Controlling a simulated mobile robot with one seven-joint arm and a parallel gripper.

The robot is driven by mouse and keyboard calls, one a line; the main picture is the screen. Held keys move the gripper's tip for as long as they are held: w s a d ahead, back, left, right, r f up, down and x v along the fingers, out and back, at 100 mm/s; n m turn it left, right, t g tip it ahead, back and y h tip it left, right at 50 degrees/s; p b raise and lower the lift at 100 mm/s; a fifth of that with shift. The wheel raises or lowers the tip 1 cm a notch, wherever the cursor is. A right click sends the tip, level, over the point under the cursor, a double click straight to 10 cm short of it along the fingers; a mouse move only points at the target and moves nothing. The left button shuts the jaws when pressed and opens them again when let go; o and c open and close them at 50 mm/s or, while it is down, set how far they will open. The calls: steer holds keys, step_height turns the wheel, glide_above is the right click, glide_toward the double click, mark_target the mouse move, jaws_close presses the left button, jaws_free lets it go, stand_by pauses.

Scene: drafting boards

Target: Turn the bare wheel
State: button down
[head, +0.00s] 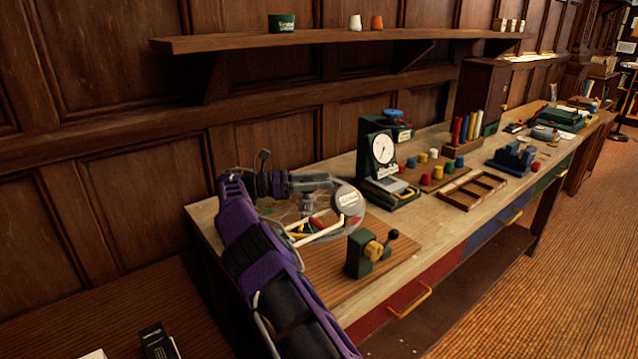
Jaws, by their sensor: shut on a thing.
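My purple arm reaches up from the bottom, and my gripper (318,184) is over the near left end of the bench, pointing right. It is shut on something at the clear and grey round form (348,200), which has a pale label. I cannot tell whether that form is the bare wheel; the fingertips and the grip are too small to make out. In front of it, to the right, a green block (356,258) carries a yellow part (374,250) and a lever with a black ball (393,235). My gripper is apart from this block.
A green dial gauge (378,150) stands behind, with coloured pegs on a board (440,182) and a wooden tray (473,190) to its right. Red and yellow items (315,224) lie below my gripper. A shelf (330,38) runs above. Bench top shows bare beside the tray.

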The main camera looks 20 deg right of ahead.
steer(key=shift+r+m+g, duration=0.25)
steer(key=shift+m+g, duration=0.05)
steer(key=shift+g, duration=0.1)
stand_by(0.4)
steer(key=c, duration=0.7)
jaws_free()
steer(key=shift+c, duration=0.2)
steer(key=o, duration=0.4)
steer(key=shift+f+b, duration=0.1)
steer(key=shift+b, duration=0.2)
steer(key=shift+o, duration=0.2)
steer(key=shift+s+f, duration=0.1)
steer(key=shift+w+r+n+t+p, duration=0.2)
steer(key=shift+w+n+t+p, duration=0.15)
steer(key=shift+t+p, duration=0.25)
steer(key=shift+f+n+t+p, duration=0.15)
steer(key=shift+n+t+p, duration=0.2)
steer(key=shift+n+t, duration=0.6)
